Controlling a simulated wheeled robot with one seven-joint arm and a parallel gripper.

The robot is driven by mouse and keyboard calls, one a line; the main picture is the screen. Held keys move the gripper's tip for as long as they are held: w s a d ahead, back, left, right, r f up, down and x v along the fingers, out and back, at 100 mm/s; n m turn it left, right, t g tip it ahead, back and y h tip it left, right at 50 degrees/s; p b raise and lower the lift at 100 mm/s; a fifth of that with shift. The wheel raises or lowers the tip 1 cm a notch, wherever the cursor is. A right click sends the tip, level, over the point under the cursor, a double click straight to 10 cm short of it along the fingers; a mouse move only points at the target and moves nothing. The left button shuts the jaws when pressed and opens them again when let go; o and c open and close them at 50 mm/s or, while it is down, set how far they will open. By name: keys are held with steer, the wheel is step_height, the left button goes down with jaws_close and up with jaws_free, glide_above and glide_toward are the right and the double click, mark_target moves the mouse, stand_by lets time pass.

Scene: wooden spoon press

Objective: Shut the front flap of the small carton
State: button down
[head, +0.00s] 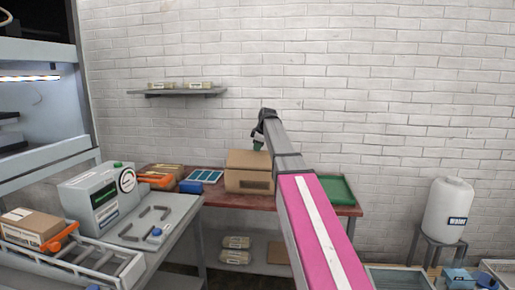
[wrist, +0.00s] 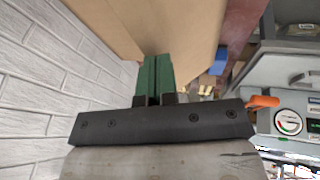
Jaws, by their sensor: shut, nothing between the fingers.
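A small brown carton (head: 249,181) stands on the red-topped table against the wall, with a dark label on its front. A lighter panel forms its upper part; I cannot tell whether this is a flap or how far it is open. My gripper (head: 257,146) is at the carton's upper right edge, partly hidden by my arm. In the wrist view its green fingers (wrist: 155,62) are shut together and empty. Their tips overlap a large cardboard surface (wrist: 187,28); I cannot tell whether they touch it. A lighter cardboard strip (wrist: 105,22) lies to their left.
Blue-framed tray (head: 206,176) and orange and brown packages (head: 157,179) lie left of the carton. A green tray (head: 336,189) is on the right. A wall shelf (head: 177,92) hangs above. Another carton (head: 32,226) sits on rollers at left. A white tank (head: 449,209) stands right.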

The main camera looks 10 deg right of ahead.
mark_target(259, 154)
steer(key=shift+w, duration=0.15)
steer(key=shift+w+d+f+g+y, duration=0.3)
steer(key=shift+w+f+g, duration=0.15)
steer(key=shift+w+g, duration=0.3)
steer(key=shift+w+d+f, duration=0.15)
steer(key=shift+w+f, duration=0.35)
steer(key=shift+f, duration=0.3)
steer(key=shift+w+d+f, duration=0.2)
steer(key=shift+w+f, duration=0.3)
steer(key=shift+f, duration=0.3)
steer(key=shift+w+d+f, duration=0.15)
steer(key=shift+w+f, duration=0.35)
steer(key=shift+f, duration=0.3)
